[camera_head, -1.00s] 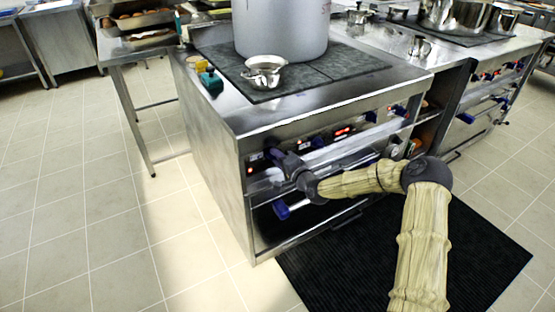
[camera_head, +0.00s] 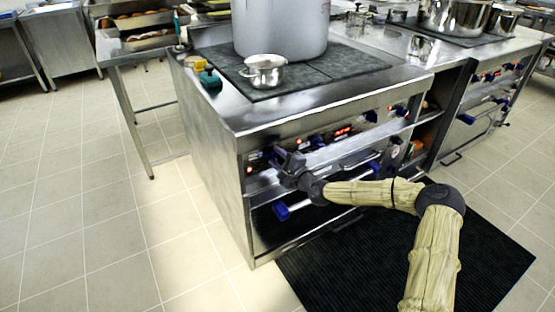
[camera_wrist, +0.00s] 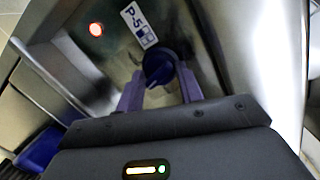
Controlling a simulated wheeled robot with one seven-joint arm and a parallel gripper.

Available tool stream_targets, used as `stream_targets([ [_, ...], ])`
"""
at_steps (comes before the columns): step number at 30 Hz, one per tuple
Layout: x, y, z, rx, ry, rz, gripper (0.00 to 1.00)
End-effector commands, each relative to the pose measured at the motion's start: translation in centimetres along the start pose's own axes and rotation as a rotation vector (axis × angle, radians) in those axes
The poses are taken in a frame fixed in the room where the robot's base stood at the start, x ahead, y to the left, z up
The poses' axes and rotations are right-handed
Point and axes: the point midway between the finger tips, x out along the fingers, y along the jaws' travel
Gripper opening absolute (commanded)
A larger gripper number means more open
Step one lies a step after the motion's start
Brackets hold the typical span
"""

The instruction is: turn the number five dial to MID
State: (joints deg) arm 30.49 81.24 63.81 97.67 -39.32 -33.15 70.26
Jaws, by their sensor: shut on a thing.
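The number five dial (camera_wrist: 158,68) is a dark blue knob on the steel front panel, under a white label marked P-5 (camera_wrist: 139,25). In the wrist view my gripper (camera_wrist: 160,82) has its two purple fingers on either side of the dial, shut on it. A light mark shows on the dial near its lower left edge; I cannot read which setting it stands at. In the head view my gripper (camera_head: 278,157) reaches the left end of the stove front (camera_head: 240,190) and mostly hides this dial.
A red lamp (camera_wrist: 96,30) glows left of the label. A blue-ended oven handle (camera_head: 281,210) runs below the panel. A large pot (camera_head: 281,30) and a small pot (camera_head: 264,72) stand on the stove top. A black mat (camera_head: 330,275) lies on the floor in front.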

Motion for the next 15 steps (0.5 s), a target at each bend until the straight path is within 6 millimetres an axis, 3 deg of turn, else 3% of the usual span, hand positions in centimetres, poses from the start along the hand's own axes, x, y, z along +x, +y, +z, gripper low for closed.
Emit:
stream_targets([
  [7, -0.01, 0.06, -0.01, 0.000, 0.000, 0.002, 0.14],
  [8, -0.01, 0.06, -0.01, 0.000, 0.000, 0.002, 0.42],
  [10, -0.01, 0.05, -0.01, 0.000, 0.000, 0.002, 0.56],
  [15, 0.00, 0.02, -0.01, -0.001, 0.000, 0.001, 0.58],
])
